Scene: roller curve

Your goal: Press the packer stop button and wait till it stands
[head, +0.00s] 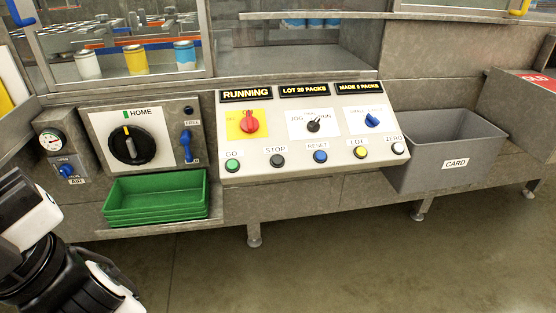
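The STOP button (277,160) is a dark round button on the sloped white control panel (250,177), under a STOP label. It sits between the green GO button (232,165) and the blue RESET button (320,156). The status display (246,94) above reads RUNNING. Other displays read LOT 20 PACKS (305,90) and MADE 8 PACKS (358,87), the digit 8 being small and uncertain. Part of my black and white arm shows at the lower left, well apart from the panel. My gripper's fingers are not in view.
A red knob on yellow (249,123), a black JOG/RUN selector (314,124), a yellow LOT button (359,152) and a white ZERO button (398,148) share the panel. Green trays (155,198) stand left, a grey CARD bin (432,176) right. The floor in front is clear.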

